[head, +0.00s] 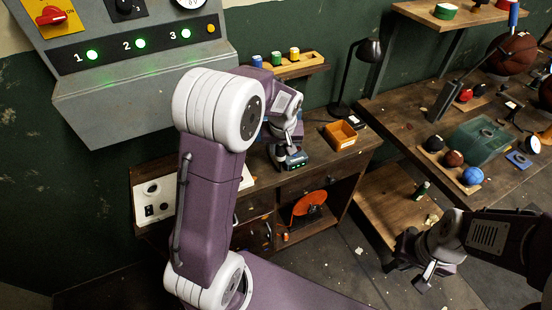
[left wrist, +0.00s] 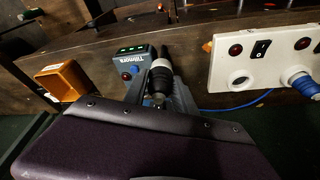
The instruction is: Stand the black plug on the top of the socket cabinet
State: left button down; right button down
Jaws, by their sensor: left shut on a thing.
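My left gripper (head: 287,149) hangs over the desk in the head view, its fingers largely hidden by its own body. In the left wrist view, it is shut on a black plug (left wrist: 160,77) with a pale ring around it. The plug is close beside a dark charger-like unit with green lights (left wrist: 134,60); I cannot tell whether they touch. The white socket cabinet (head: 146,190) is at the desk's left end, partly hidden by my arm. Its panel (left wrist: 254,68) shows an open socket and a blue plug (left wrist: 299,84). My right gripper (head: 424,278) is low at right; its jaws are unclear.
An orange box (head: 340,134) and a black desk lamp (head: 362,65) stand on the desk. A shelf (head: 295,67) with coloured rolls is behind. A grey control console (head: 145,99) overhangs at upper left. The workbench (head: 410,115) with balls is at right.

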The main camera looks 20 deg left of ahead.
pick_arm(q)
jog(key=a+f, duration=0.1)
jog(key=a, duration=0.1)
jog(key=s+a+f, duration=0.1)
jog(key=a, duration=0.1)
jog(key=a+f, duration=0.2)
jog(key=shift+s+a, duration=0.15)
jog(key=shift+s, duration=0.25)
notch_tip(320, 180, down, 4)
jog(key=shift+s+r, duration=0.1)
jog(key=shift+r, duration=0.1)
jog(key=shift+f, duration=0.25)
jog(key=shift+f+b, duration=0.2)
jog(key=shift+b, duration=0.1)
jog(key=c, duration=1)
grip_release()
jog(key=shift+r, duration=0.1)
